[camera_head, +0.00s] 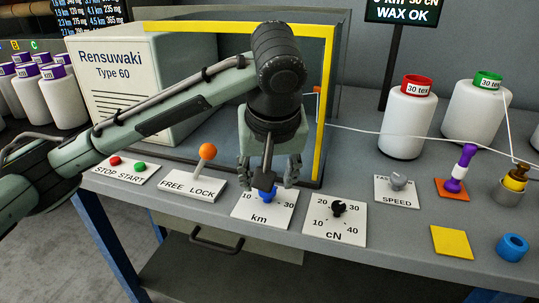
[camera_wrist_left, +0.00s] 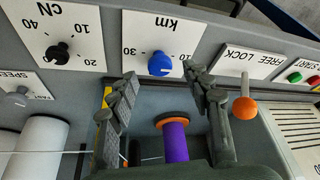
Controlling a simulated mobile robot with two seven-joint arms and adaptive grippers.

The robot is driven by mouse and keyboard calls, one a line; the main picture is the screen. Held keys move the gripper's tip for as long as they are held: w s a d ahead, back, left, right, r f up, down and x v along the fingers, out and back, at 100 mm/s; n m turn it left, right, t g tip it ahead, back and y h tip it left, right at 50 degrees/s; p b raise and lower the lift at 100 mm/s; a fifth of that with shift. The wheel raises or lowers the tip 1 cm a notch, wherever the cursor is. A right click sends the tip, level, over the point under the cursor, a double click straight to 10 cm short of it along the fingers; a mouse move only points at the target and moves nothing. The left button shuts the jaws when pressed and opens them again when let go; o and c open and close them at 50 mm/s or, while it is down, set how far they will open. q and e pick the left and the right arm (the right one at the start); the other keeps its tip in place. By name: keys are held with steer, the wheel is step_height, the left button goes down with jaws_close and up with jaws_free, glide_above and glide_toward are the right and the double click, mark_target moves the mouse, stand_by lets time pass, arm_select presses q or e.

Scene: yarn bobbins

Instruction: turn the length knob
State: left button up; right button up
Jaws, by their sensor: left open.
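The length knob is the blue knob (camera_head: 267,196) on the white km plate (camera_head: 250,212), on the front of the bench top. In the left wrist view the blue knob (camera_wrist_left: 159,64) shows upside down, with 10 and 30 marked on either side of it. My left gripper (camera_head: 268,178) points down just over the km plate. Its fingers are spread open, one to each side of the knob, as the left wrist view shows (camera_wrist_left: 162,82). Nothing is held, and I cannot tell whether a finger touches the knob. My right gripper is not in view.
The black cN knob (camera_head: 338,208) is close on the right. The FREE LOCK lever with its orange ball (camera_head: 207,152) is on the left, beyond it the green button (camera_head: 140,167). A yellow frame (camera_head: 325,110) stands behind. A purple bobbin (camera_wrist_left: 175,140) shows in the left wrist view.

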arm_select(q)
steer(key=v, duration=0.9)
steer(key=shift+r, duration=0.2)
steer(key=shift+s, duration=0.2)
